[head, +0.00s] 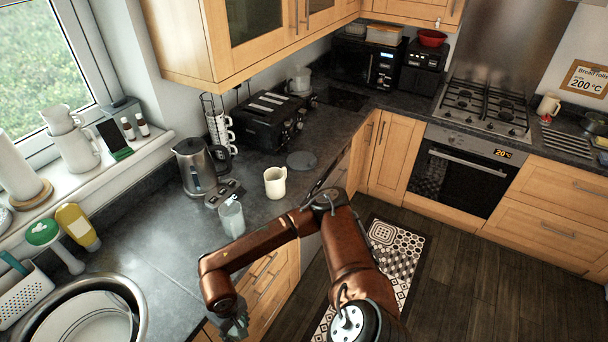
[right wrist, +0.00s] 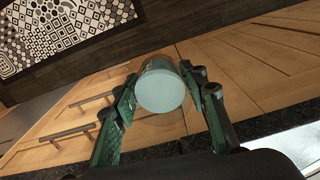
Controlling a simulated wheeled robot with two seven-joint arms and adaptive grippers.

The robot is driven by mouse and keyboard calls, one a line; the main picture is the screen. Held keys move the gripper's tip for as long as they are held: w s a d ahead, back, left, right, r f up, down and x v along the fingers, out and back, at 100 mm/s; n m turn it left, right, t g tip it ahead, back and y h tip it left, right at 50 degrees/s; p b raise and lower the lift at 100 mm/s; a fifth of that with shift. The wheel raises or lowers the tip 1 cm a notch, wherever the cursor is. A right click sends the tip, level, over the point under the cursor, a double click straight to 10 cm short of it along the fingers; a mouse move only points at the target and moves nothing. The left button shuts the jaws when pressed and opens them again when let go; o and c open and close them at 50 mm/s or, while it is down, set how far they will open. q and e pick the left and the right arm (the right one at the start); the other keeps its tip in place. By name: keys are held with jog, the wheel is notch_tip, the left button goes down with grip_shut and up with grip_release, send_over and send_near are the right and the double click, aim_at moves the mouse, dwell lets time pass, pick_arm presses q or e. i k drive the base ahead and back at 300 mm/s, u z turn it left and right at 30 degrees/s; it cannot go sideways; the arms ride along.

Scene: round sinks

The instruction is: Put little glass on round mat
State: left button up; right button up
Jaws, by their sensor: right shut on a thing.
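In the right wrist view, a little glass (right wrist: 161,90) sits between the two green fingers of my right gripper (right wrist: 160,80), which is shut on it. Its pale round end faces the camera. In the head view, my right gripper (head: 236,324) is low at the bottom, in front of the counter edge, and I cannot make out the held glass there. A round grey mat (head: 301,160) lies flat on the counter behind the cream mug, far from the gripper, with nothing on it. Another clear glass (head: 231,218) stands on the counter. My left gripper is not in view.
A cream mug (head: 275,183) stands just in front of the mat. A kettle (head: 194,167), a dark tray (head: 224,193) and a black toaster (head: 268,120) are nearby. A round sink (head: 137,297) is at lower left. The counter left of the glass is clear.

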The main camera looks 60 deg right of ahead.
aim_at(302, 161)
jog(key=k, duration=0.45)
jog(key=z, duration=2.7)
jog(key=i, duration=3)
jog(key=u, duration=1.65)
